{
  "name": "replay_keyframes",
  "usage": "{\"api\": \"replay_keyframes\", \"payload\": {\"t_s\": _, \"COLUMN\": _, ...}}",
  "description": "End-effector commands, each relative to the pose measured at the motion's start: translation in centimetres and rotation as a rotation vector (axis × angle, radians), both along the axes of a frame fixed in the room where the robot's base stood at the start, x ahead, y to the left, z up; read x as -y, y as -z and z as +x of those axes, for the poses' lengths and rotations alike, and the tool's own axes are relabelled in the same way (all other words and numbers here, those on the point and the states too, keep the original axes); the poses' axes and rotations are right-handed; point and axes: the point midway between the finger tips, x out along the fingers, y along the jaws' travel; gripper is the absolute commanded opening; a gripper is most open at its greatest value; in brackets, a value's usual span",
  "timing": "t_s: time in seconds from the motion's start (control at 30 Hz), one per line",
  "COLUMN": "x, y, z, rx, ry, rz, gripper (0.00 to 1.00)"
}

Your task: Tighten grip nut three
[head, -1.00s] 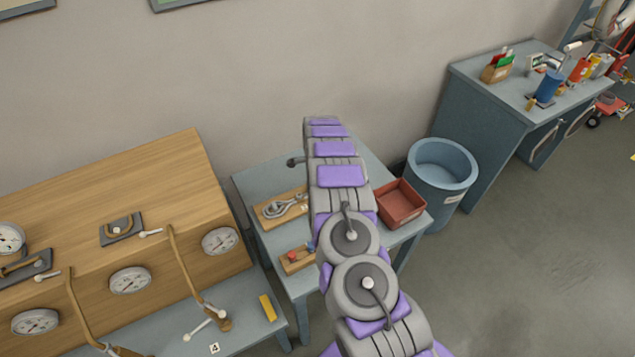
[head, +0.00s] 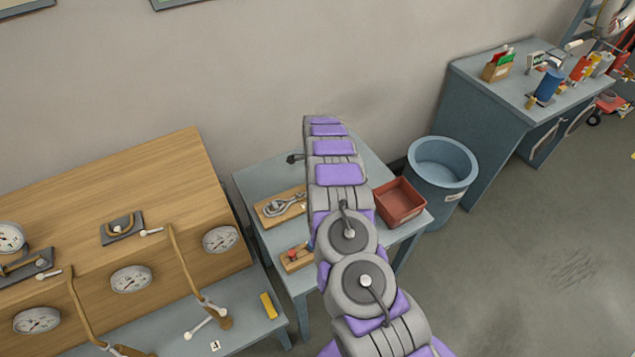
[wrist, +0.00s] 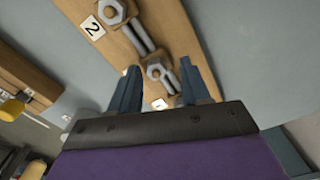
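In the wrist view a wooden board (wrist: 178,22) holds grey bolts with nuts. One nut (wrist: 112,12) is near the label "2" (wrist: 92,27). Another, smaller-looking nut (wrist: 154,68) lies further down the board, between the fingers of my gripper (wrist: 160,66). A white label (wrist: 159,103) below this nut is too small and covered to read. My gripper is open, with one finger on each side of the nut, and I see no clear contact. In the head view my arm hides my gripper and part of the side table.
The side table (head: 262,172) holds a board with a looped metal tool (head: 280,207), a small board with a red knob (head: 297,259) and a red tray (head: 399,202). A blue bin (head: 441,170) stands to the right. A wooden gauge cabinet (head: 130,215) stands left.

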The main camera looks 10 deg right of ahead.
Motion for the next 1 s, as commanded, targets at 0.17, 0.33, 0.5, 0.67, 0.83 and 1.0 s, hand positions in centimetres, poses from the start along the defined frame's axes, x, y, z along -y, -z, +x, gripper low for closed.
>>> {"api": "replay_keyframes", "payload": {"t_s": 0.17, "x": 0.0, "y": 0.1, "z": -0.1, "rx": -0.003, "ry": 0.000, "rz": 0.000, "gripper": 0.48}}
{"api": "replay_keyframes", "payload": {"t_s": 0.33, "x": 0.0, "y": -0.2, "z": -0.1, "rx": -0.004, "ry": 0.000, "rz": 0.000, "gripper": 0.48}}
{"api": "replay_keyframes", "payload": {"t_s": 0.5, "x": 0.0, "y": -1.5, "z": -0.1, "rx": -0.003, "ry": 0.000, "rz": 0.000, "gripper": 0.48}}
{"api": "replay_keyframes", "payload": {"t_s": 0.67, "x": 0.0, "y": -4.2, "z": 0.0, "rx": 0.002, "ry": 0.000, "rz": 0.001, "gripper": 0.48}}
{"api": "replay_keyframes", "payload": {"t_s": 0.83, "x": -0.1, "y": -7.8, "z": 0.0, "rx": -0.001, "ry": -0.001, "rz": 0.001, "gripper": 0.48}}
{"api": "replay_keyframes", "payload": {"t_s": 1.0, "x": -0.1, "y": -11.6, "z": 0.0, "rx": 0.001, "ry": 0.000, "rz": 0.000, "gripper": 0.48}}
